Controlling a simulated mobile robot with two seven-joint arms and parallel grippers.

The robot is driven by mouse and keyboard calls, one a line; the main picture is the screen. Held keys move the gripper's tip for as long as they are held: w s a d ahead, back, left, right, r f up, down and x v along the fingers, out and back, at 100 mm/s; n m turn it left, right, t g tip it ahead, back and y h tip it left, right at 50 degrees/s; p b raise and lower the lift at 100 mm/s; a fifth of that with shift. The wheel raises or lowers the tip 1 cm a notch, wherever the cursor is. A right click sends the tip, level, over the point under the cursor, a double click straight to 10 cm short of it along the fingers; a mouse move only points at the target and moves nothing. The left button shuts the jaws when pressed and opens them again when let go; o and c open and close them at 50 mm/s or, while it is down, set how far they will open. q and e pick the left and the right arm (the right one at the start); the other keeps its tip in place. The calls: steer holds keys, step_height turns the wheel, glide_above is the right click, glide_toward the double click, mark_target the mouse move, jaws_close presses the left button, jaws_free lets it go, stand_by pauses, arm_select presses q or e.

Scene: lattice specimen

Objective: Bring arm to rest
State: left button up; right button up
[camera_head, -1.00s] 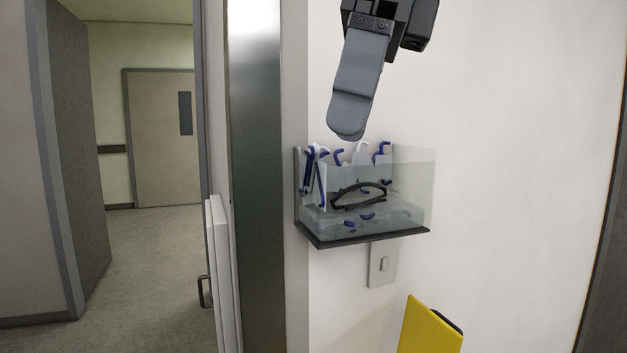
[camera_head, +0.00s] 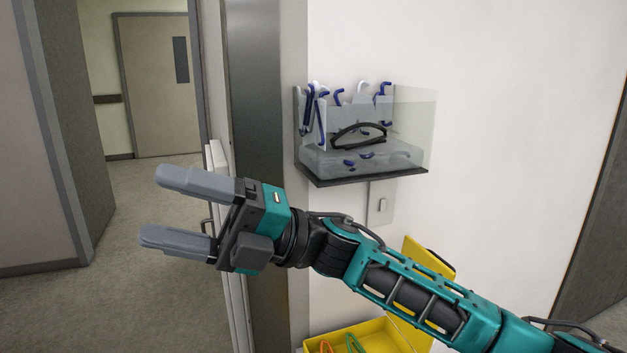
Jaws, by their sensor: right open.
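My right gripper (camera_head: 172,209) is in the head view, left of the middle. Its arm comes in from the lower right, teal and black. The two grey fingers point left and stand apart, with nothing between them. The gripper is in front of the metal door frame and the open doorway, below and left of the wall holder. My left gripper is not in view.
A clear wall holder (camera_head: 415,125) holds safety glasses (camera_head: 359,136) and several blue and white pieces. A wall switch (camera_head: 380,203) is below it. A yellow box (camera_head: 345,341) with its lid up sits at the bottom, partly behind my arm. The doorway is at the left.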

steer(key=w+d+f+m+t+h, duration=0.3)
steer(key=d+f+m+t, duration=0.2)
steer(key=f+m+t, duration=0.45)
steer(key=w+d+f+m+t+h, duration=0.2)
steer(key=d+f+m+t+h, duration=0.4)
steer(key=m, duration=0.6)
steer(key=w+d+f+m+t+h, duration=0.1)
steer(key=w+d+f+m+t, duration=0.25)
steer(key=f+m+t, duration=0.65)
steer(key=s+d+f+m+g+h, duration=0.3)
steer(key=s+d+f+m+h, duration=0.1)
steer(key=s+d+f, duration=0.4)
steer(key=s+d+f+m+g+h, duration=0.4)
steer(key=s+d+f, duration=0.5)
steer(key=f, duration=0.4)
steer(key=shift+s+f+m+h, duration=0.3)
steer(key=shift+m+h, duration=0.05)
steer(key=shift+h, duration=0.35)
